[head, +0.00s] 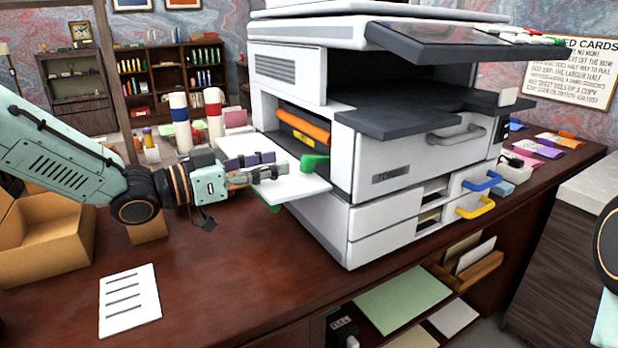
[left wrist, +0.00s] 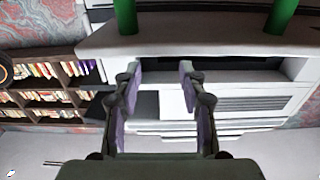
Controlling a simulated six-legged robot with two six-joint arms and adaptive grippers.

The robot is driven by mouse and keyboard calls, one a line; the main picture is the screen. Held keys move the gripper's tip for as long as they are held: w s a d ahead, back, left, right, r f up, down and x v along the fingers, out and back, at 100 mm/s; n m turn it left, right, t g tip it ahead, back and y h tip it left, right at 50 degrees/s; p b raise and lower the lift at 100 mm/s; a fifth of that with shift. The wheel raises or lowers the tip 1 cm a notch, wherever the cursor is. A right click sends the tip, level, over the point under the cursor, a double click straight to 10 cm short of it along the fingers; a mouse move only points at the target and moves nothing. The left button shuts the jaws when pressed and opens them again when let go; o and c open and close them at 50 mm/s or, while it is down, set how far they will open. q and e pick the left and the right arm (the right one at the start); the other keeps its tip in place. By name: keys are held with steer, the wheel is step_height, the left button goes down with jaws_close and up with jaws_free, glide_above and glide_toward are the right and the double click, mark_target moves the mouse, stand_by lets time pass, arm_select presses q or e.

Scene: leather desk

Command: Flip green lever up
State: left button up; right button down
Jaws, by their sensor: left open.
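The green lever (head: 314,162) sits inside the open side of the white copier (head: 370,225), just below an orange roller (head: 303,126). It lies low, at the inner end of a white flap (head: 290,188). My left gripper (head: 284,165) is over the flap, a short way left of the lever and pointing at the copier. Its jaws, with purple pads, are open and empty; they also show in the left wrist view (left wrist: 158,75). Two green parts (left wrist: 126,16) show at the top of that view; I cannot tell whether either is the lever. My right gripper is out of view.
An open cardboard box (head: 40,235) and a lined paper sheet (head: 130,300) lie on the desk at left. Red and blue-banded bottles (head: 181,122) stand behind my left wrist. The front of the desk is clear.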

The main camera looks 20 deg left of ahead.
mark_target(303, 158)
arm_select(q)
steer(key=shift+w+d+f+b, duration=0.25)
steer(key=shift+w+d+b, duration=0.05)
steer(key=shift+w+b, duration=0.15)
steer(key=b+x, duration=0.1)
steer(key=x, duration=0.3)
steer(key=shift+d, duration=0.2)
steer(key=shift+w+d+b, duration=0.35)
steer(key=shift+w+d, duration=0.05)
steer(key=shift+w, duration=0.15)
steer(key=shift+w+d, duration=0.35)
steer(key=shift+d, duration=0.05)
steer(key=shift+r, duration=0.1)
steer(key=shift+a, duration=0.1)
steer(key=shift+c, duration=0.6)
jaws_close()
